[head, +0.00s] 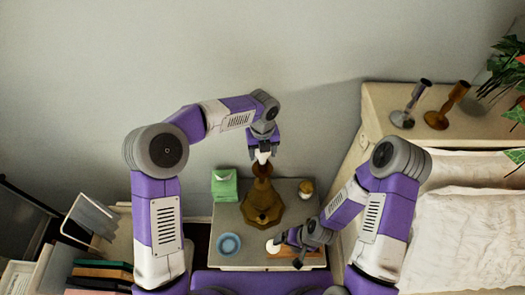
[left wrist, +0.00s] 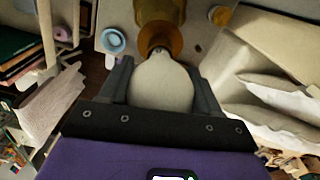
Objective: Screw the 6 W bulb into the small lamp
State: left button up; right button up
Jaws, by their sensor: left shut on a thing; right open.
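The small lamp (head: 262,205), brown and bronze with a wide stepped base, stands upright on a nightstand (head: 226,255). It also shows in the left wrist view (left wrist: 160,14). My left gripper (head: 263,148) is above the lamp, shut on a white bulb (left wrist: 162,88). The bulb's narrow end points at the lamp's top; whether it touches or sits in the socket I cannot tell. No wattage mark is readable. My right gripper (head: 284,241) is open, low over the nightstand's front, beside a small white round thing (head: 272,246), perhaps another bulb, on a brown board (head: 285,256).
A green box (head: 224,185) stands at the nightstand's back left, a blue dish (head: 229,244) at its front left. A small brown-gold jar (head: 306,188) is at the back right. The bed (head: 465,220) lies right, with two candlesticks (head: 403,118) (head: 437,119) behind it.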

pick_arm(q)
jog(key=shift+m, duration=1.7)
jog(key=shift+m, duration=1.7)
jog(key=shift+m, duration=1.7)
